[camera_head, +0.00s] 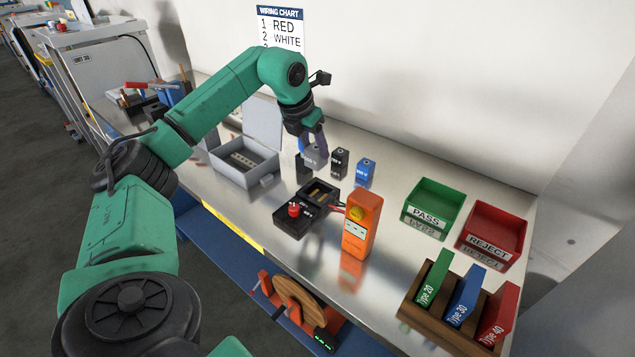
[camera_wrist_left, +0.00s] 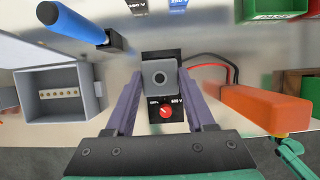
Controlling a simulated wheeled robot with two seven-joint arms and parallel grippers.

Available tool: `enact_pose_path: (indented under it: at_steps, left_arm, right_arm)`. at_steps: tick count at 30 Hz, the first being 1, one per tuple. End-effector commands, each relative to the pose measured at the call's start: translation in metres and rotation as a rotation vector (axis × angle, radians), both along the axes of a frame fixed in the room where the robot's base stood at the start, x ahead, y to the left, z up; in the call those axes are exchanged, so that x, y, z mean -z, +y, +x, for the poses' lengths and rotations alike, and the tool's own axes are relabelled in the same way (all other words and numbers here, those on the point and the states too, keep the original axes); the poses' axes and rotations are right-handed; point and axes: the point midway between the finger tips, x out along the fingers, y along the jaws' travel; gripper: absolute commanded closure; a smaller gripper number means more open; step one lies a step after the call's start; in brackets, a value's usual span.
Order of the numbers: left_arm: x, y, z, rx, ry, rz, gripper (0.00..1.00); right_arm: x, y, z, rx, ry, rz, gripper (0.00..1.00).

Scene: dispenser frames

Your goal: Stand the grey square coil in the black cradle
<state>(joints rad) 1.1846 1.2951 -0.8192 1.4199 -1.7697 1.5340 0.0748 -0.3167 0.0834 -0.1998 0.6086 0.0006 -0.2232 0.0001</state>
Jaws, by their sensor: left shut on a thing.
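My left gripper (camera_head: 314,147) is shut on the grey square coil (camera_head: 315,157) and holds it upright. In the wrist view the coil hides much of the cradle (camera_wrist_left: 160,56). The coil appears above the cradle, apart from it. My right gripper is not in view.
A black coil (camera_head: 340,162) and a blue coil (camera_head: 365,172) stand behind the cradle. An orange meter (camera_head: 361,222) stands at its right, with wires to it. A grey open box (camera_head: 240,172) is at the left. Green (camera_head: 430,207) and red (camera_head: 492,234) bins stand right.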

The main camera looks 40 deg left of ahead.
Motion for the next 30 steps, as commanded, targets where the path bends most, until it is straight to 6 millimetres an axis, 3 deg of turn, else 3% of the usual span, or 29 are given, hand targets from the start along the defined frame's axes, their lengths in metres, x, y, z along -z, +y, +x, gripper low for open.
enact_pose_path:
  at_steps: [3,9,13,23,24,26,30]
  left_arm:
    - [0.037,0.0,-0.001,0.001,0.006,0.002,1.0]
    - [0.072,0.0,0.0,0.001,0.002,0.0,1.0]
    - [0.096,0.0,0.001,0.001,0.002,-0.001,1.0]
    - [0.107,-0.001,0.001,0.002,-0.002,0.0,1.0]
    - [0.107,-0.001,0.001,0.002,-0.001,0.0,0.38]
    - [0.107,-0.001,0.001,0.002,-0.001,0.0,0.16]
    - [0.107,-0.001,0.001,0.002,-0.001,0.0,0.16]
  right_arm:
    - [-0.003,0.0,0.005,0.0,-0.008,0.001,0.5]
    - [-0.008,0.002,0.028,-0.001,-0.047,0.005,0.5]
    - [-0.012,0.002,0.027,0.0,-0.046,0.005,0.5]
    - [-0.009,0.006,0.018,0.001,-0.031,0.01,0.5]
    - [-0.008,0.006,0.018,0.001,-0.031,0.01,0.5]
    - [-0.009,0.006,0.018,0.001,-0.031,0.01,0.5]
    - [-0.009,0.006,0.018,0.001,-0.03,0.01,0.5]
